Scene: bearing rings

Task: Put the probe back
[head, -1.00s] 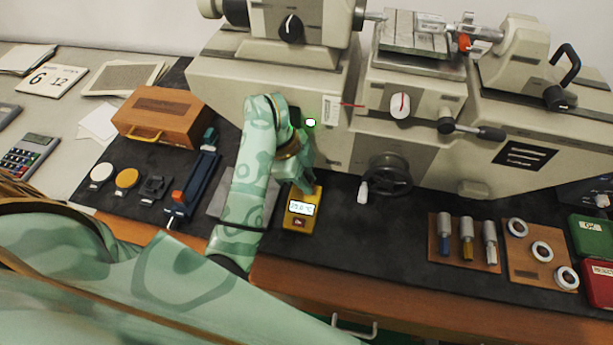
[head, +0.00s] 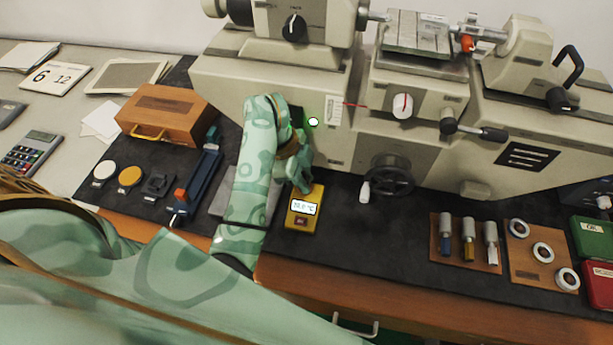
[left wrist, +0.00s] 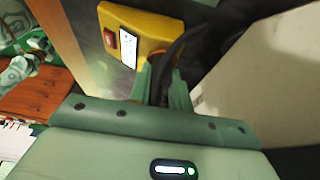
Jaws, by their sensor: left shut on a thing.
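The yellow thermometer box (head: 303,220) with a lit display and a red button lies on the dark mat. It also shows in the left wrist view (left wrist: 122,18). My left gripper (head: 302,186) is at the box's far end, low over the mat. In the left wrist view my left gripper (left wrist: 163,90) is shut on a dark, slim curved thing (left wrist: 170,56), which looks like the probe and runs along the box's edge. Its tip and the exact seat on the box are hidden by the fingers. My right gripper is not in view.
The big beige machine (head: 255,85) stands just behind, with a black handwheel (head: 390,178) to the right. A grey plate (head: 268,205) lies under my left arm. A wooden case (head: 165,113) and a blue tool (head: 200,180) lie left. Mat right of the box is clear.

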